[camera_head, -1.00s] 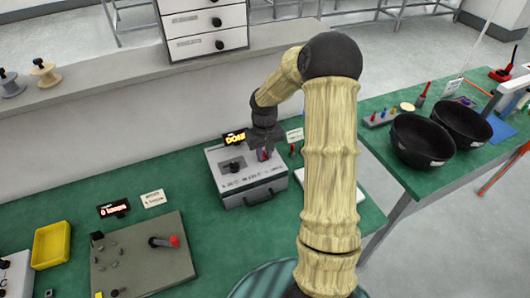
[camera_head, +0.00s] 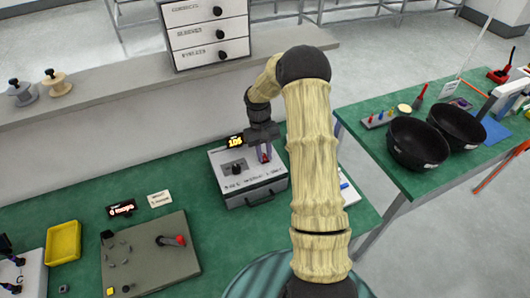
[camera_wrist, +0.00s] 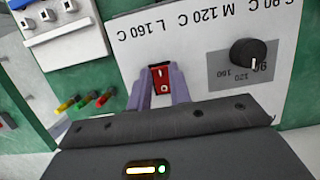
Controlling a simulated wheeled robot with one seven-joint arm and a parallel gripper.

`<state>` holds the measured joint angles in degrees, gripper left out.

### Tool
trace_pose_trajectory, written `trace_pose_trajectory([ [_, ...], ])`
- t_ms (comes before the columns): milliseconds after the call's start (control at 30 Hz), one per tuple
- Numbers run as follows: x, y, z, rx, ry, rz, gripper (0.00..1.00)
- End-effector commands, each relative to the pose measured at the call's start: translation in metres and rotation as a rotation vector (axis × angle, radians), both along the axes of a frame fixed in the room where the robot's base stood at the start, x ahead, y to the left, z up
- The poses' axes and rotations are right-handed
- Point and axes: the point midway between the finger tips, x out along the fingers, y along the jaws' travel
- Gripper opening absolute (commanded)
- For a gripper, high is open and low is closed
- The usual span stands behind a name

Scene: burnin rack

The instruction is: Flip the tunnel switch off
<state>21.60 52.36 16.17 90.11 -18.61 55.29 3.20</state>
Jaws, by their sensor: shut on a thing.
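The tunnel (camera_head: 246,178) is a grey box with a handle on its front, standing on the green bench. Its light top panel in the wrist view (camera_wrist: 215,75) carries temperature lettering and a black dial (camera_wrist: 248,53) pointing near 90. My gripper (camera_head: 264,154) reaches down to the right part of this panel. In the wrist view my gripper (camera_wrist: 162,92) has its two purple fingers on either side of the red tunnel switch (camera_wrist: 161,77), shut on it. The switch has a white line and a circle mark. A small display (camera_head: 236,141) behind the box shows yellow digits, perhaps 106.
A grey board (camera_head: 150,262) with a red-tipped lever and a yellow tray (camera_head: 63,243) lie to the left. A drawer unit (camera_head: 205,30) stands on the shelf behind. Black bowls (camera_head: 418,143) sit on the right bench. A white slab is partly behind my arm.

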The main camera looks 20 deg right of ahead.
Motion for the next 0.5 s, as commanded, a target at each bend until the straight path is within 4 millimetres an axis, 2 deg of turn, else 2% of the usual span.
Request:
trace_pose_trajectory([
  [33, 0.0013, -0.0001, 0.0012, -0.001, -0.005, 0.0, 0.26],
  [100, 0.0011, -0.0001, 0.0011, -0.001, -0.004, 0.0, 0.4],
  [133, 0.001, -0.0001, 0.0011, -0.001, -0.004, 0.0, 0.42],
  [500, 0.0007, -0.0001, 0.0043, -0.001, -0.002, 0.0, 0.42],
])
